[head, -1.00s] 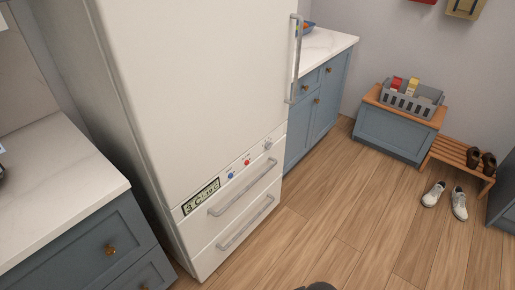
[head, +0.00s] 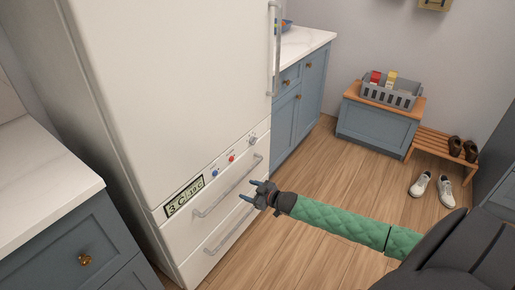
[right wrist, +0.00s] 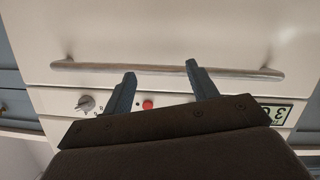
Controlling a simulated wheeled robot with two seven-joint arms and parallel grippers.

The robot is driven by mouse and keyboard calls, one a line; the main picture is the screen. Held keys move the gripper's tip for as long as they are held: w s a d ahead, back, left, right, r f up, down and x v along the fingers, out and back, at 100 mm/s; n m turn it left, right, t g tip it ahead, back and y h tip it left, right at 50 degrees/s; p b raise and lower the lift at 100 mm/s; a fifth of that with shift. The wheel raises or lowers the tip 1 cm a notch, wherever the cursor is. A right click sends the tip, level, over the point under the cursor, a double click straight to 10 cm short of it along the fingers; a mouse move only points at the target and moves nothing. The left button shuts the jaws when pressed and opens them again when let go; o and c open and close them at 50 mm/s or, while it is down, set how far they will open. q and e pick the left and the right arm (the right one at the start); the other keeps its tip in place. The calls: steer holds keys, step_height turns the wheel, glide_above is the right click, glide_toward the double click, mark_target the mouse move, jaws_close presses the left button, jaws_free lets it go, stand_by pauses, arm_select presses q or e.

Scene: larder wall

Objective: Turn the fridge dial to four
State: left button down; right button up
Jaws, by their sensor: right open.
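The white fridge (head: 180,100) has a control strip above its lower drawers. The small fridge dial (head: 252,139) is at the strip's right end in the head view. In the right wrist view, which shows the strip upside down, the dial (right wrist: 86,103) is at the left, a silvery round knob with small marks beside it; its setting is too small to read. My right gripper (head: 247,190) is open and empty, in front of the drawers and below the dial, apart from it. Its fingers (right wrist: 160,84) show in the wrist view. My left gripper is not in view.
The strip also carries a red button (head: 232,158), a blue button (head: 215,173) and a display (head: 184,196) reading 3 C. A drawer handle (head: 228,187) sticks out near my right gripper. The wooden floor to the right is clear up to the shoes (head: 432,188).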

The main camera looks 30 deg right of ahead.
mark_target(254, 141)
steer(key=w+d+r+n+t+y+b, duration=0.1)
steer(key=w+d+r, duration=0.35)
steer(key=d, duration=0.35)
steer(key=w+d+r+n+t+y+b, duration=0.1)
steer(key=w+d+r+t, duration=0.15)
steer(key=d+r, duration=0.4)
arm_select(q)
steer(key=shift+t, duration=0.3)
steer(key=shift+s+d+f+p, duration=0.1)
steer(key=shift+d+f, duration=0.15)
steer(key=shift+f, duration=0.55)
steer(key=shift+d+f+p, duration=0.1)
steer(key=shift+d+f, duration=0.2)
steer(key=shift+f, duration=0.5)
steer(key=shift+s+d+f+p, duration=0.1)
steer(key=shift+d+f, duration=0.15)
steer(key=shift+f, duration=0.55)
arm_select(e)
steer(key=shift+g, duration=0.45)
steer(key=shift+w+a+f, duration=0.25)
steer(key=shift+w, duration=0.95)
steer(key=shift+w+a+f, duration=0.2)
steer(key=shift+w+f, duration=0.05)
steer(key=shift+w, duration=0.95)
steer(key=shift+w+a+f, duration=0.25)
steer(key=shift+w, duration=0.95)
steer(key=shift+c, duration=0.5)
steer(key=c, duration=0.9)
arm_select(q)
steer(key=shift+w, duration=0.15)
